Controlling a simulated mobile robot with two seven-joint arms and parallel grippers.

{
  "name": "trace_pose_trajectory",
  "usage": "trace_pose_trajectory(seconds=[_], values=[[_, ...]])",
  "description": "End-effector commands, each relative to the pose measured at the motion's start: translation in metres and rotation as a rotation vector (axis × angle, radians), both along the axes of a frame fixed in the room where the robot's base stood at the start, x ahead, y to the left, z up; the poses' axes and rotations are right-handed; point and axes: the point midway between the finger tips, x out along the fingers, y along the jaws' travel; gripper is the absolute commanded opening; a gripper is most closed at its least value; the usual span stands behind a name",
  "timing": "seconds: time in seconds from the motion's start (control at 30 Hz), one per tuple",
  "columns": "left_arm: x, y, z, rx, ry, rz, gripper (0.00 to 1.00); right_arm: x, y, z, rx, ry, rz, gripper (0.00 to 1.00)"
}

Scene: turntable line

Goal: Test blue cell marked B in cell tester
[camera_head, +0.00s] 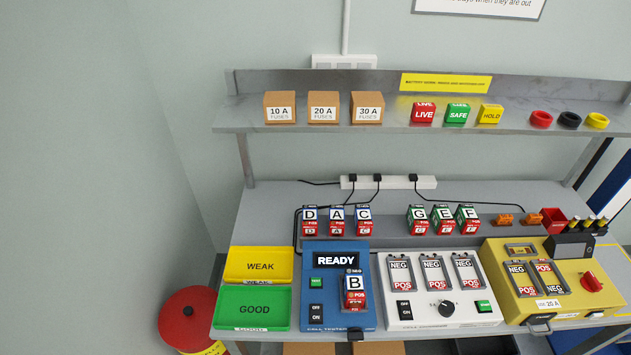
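The blue cell marked B (355,285) sits upright in the bay on the right side of the cell tester (312,300). It has a white B label above a red POS part. The tester is a blue box with a display (337,261) reading READY, a small green button (316,283) and a black OFF/ON switch (316,312) to the left of the cell. Neither of my grippers shows in the head view.
Yellow WEAK (258,266) and green GOOD (254,307) trays stand left of the tester. A white charger (442,308) with empty bays and a yellow device (555,285) stand right. Cells D, A, C (337,219) and G, E, F (443,219) stand behind. A shelf (400,124) hangs above.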

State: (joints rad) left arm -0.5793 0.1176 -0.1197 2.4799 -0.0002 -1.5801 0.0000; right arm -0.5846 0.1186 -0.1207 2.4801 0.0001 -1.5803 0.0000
Motion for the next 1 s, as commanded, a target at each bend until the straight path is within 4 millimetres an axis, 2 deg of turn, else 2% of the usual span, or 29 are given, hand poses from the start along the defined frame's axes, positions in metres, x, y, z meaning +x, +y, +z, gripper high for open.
trace_pose_trajectory(seconds=[0.03, 0.2, 1.0], values=[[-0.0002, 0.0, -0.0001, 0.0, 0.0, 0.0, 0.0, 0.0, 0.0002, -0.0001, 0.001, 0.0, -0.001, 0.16], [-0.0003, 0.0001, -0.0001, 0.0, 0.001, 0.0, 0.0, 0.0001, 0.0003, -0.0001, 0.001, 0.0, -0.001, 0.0], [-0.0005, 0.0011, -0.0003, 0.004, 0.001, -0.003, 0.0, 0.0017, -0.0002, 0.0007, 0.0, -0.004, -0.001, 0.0]])
